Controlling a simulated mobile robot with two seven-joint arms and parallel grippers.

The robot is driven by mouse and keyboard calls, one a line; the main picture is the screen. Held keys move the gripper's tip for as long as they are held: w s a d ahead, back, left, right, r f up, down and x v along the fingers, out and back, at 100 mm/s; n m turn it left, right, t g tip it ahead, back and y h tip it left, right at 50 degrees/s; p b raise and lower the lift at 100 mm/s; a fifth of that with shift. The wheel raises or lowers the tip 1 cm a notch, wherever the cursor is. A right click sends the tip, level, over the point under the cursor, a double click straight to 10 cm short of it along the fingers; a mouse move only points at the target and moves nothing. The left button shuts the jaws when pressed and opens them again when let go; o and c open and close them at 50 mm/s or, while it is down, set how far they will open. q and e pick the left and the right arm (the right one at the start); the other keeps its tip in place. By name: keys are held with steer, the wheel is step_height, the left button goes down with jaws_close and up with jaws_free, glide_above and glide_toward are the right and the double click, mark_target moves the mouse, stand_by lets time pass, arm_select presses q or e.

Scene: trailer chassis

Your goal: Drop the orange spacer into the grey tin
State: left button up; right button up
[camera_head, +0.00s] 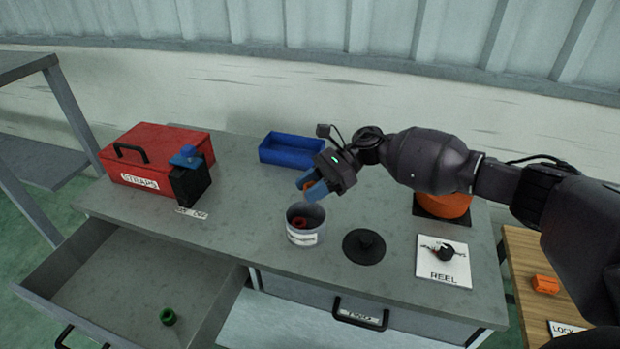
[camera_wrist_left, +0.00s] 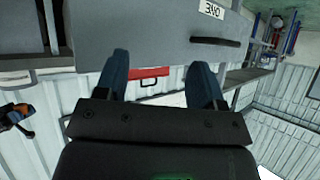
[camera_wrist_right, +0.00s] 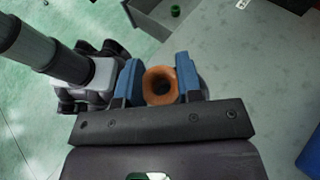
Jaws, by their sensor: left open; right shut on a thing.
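The orange spacer (camera_wrist_right: 161,99) is a ring held between the blue fingers of my right gripper (camera_wrist_right: 160,82). In the head view the right gripper (camera_head: 312,187) is above the grey tin (camera_head: 318,233), with the spacer (camera_head: 308,184) partly hidden by the fingers. The tin is open, has a white label and holds a red ring (camera_head: 299,222). The spacer is apart from the tin, above its rim. In the left wrist view my left gripper (camera_wrist_left: 158,75) is open and empty; it is not in the head view.
A round black lid (camera_head: 364,247) lies right of the tin, near the REEL plate (camera_head: 443,262). A blue tray (camera_head: 291,150) stands behind. A red box (camera_head: 150,167) is at the left. An open drawer (camera_head: 120,277) holds a green ring (camera_head: 168,316).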

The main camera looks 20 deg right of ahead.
arm_select(q)
steer(key=shift+w+r, duration=0.15)
steer(key=shift+w, duration=0.05)
arm_select(e)
steer(key=shift+f, duration=1.15)
steer(key=o, duration=1.1)
arm_select(q)
steer(key=f+b, duration=0.2)
steer(key=b, duration=0.1)
steer(key=shift+w+d+f, duration=0.1)
steer(key=shift+w+f, duration=0.05)
steer(key=shift+w, duration=0.25)
arm_select(e)
steer(key=v, duration=1)
steer(key=shift+d+r, duration=0.25)
steer(key=shift+d, duration=0.1)
arm_select(q)
steer(key=shift+s+f, duration=0.1)
steer(key=shift+s, duration=0.1)
